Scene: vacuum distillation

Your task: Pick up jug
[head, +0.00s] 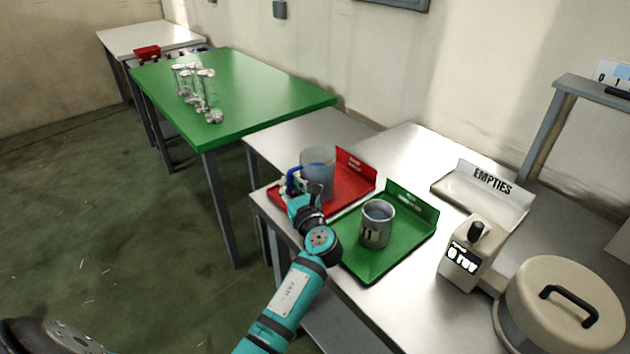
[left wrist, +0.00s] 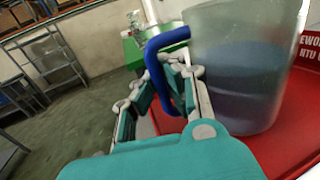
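The jug (head: 318,172) is a tall, cloudy, see-through vessel with a blue handle (head: 292,179). It stands upright on the red tray (head: 352,187). In the left wrist view the jug (left wrist: 245,65) fills the upper right, with its blue handle (left wrist: 154,62) on its left side. My left gripper (head: 298,192) is at the handle, on the near left side of the jug. In the wrist view the left gripper's fingers (left wrist: 172,88) lie on both sides of the handle's lower part. Whether they press on it is unclear. My right gripper is not in view.
A grey metal mug (head: 376,224) stands on the green tray (head: 372,268) to the right. A cream device (head: 467,255), a lidded pot (head: 560,310) and the EMPTIES tray (head: 485,190) stand further right. Several glass vessels (head: 205,90) stand on the green table (head: 250,92).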

